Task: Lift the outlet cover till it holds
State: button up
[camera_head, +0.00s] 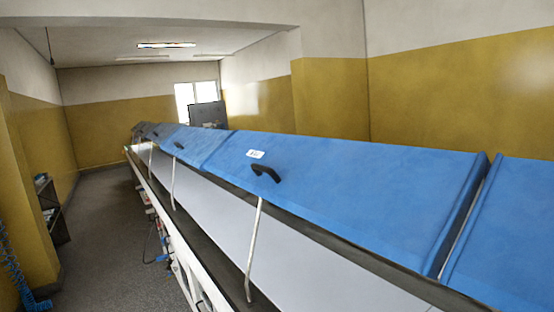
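A long blue cover (330,185) with a black handle (265,172) and a small white label fills the middle of the view. The label is too small to read. The cover's lower edge stands above the pale belt (230,215), with a gap between them. A thin metal rod (255,250) runs from near the handle down to the machine's side edge. More blue covers with handles (179,145) continue into the distance, and part of another (510,235) shows at the right. I cannot tell which one is the outlet cover. My gripper is not in view.
A grey floor aisle (105,240) runs free along the machine's left side. A shelf (50,205) stands at the left wall, and a blue coiled hose (12,265) hangs at the left edge. A dark panel (208,115) stands at the far end.

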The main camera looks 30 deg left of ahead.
aim_at(410, 207)
jog(key=u, duration=0.25)
jog(key=i, duration=0.95)
jog(key=u, duration=0.6)
